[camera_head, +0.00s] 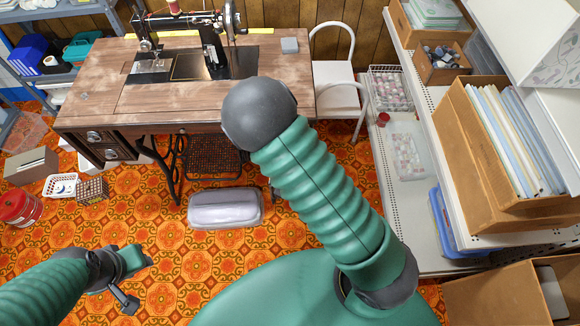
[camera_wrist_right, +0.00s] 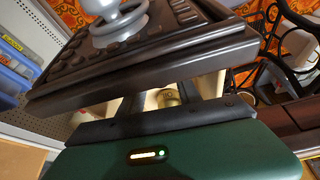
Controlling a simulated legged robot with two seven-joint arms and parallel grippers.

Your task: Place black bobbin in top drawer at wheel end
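In the right wrist view, a dark carved drawer front (camera_wrist_right: 150,58) with a round grey knob (camera_wrist_right: 118,22) crosses the picture close ahead. My right gripper (camera_wrist_right: 168,92) reaches behind it, with its two dark fingers apart and their tips hidden by the front. A small tan, round, bobbin-like item (camera_wrist_right: 168,98) shows between the fingers against pale wood. I make out no black bobbin. In the head view my raised right arm hides the right gripper and the table's wheel-end drawers. My left gripper (camera_head: 126,277) is low at the left, over the floor, far from the table; its finger opening is unclear.
The treadle sewing table (camera_head: 110,95) carries the sewing machine (camera_head: 190,25) and a small grey box (camera_head: 289,45). A white chair (camera_head: 338,98) stands to its right. White shelving (camera_head: 400,215) lines the right side. A grey case (camera_head: 225,208) and baskets (camera_head: 92,189) are on the floor.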

